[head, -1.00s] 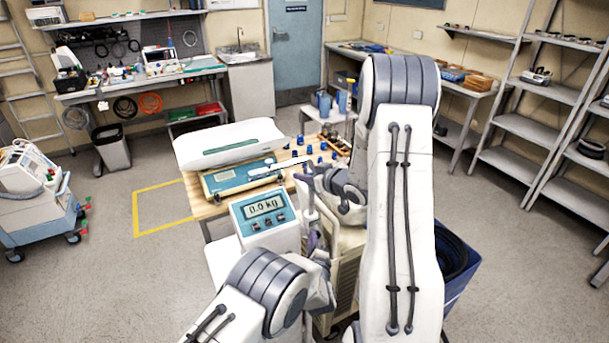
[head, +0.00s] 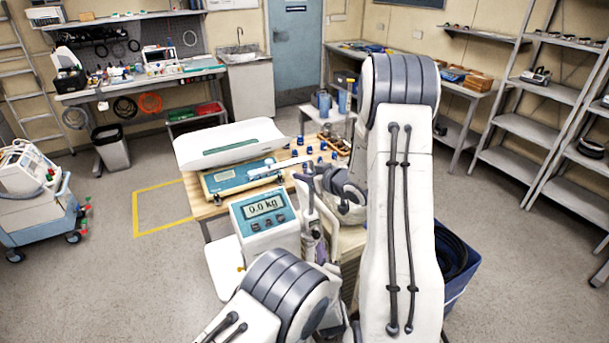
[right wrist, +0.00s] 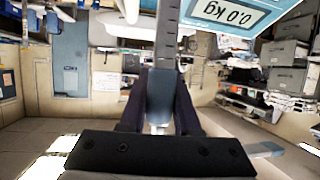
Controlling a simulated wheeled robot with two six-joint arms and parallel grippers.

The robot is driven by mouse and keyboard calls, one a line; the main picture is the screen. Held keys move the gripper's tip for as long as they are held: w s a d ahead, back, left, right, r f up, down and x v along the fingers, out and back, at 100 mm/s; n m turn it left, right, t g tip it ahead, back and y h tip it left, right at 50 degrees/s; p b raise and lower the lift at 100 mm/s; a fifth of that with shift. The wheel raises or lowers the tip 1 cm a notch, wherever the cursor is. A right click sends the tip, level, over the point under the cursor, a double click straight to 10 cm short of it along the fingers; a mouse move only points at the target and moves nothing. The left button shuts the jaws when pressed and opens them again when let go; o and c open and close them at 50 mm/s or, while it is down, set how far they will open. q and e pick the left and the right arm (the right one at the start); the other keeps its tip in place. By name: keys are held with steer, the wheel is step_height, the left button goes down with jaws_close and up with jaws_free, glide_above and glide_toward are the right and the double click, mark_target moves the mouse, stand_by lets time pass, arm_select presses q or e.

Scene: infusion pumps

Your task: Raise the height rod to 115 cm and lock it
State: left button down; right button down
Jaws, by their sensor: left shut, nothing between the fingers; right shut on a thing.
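The grey height rod (right wrist: 167,35) with graduation marks stands upright beside the scale in the right wrist view. A grey-blue sleeve (right wrist: 161,95) sits below its marked part, between the dark fingers of my right gripper (right wrist: 160,85). The right gripper (head: 311,180) is shut on the height rod in the head view, close to the scale display (head: 264,207), which reads 0.0 kg. A pale flat bar (head: 283,166) reaches left from the rod's top over the scale. My left gripper (head: 317,248) is shut and empty, lower down by the rod. The rod's lock and exact height reading cannot be made out.
The wooden-topped table (head: 205,207) carries a scale with a white tray (head: 228,144) and several blue pieces. A blue bin (head: 465,262) stands at the right. A cart (head: 40,205) stands far left. The floor left of the table is free.

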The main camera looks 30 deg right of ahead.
arm_select(q)
steer(key=shift+s, duration=0.3)
arm_select(e)
steer(key=c, duration=0.6)
jaws_free()
steer(key=shift+o, duration=0.2)
arm_select(q)
step_height(320, 180, down, 2)
steer(key=shift+w+f+b, duration=0.1)
steer(key=shift+f+b, duration=0.1)
steer(key=shift+b, duration=1.05)
arm_select(e)
steer(key=v, duration=1)
steer(key=shift+s, duration=0.2)
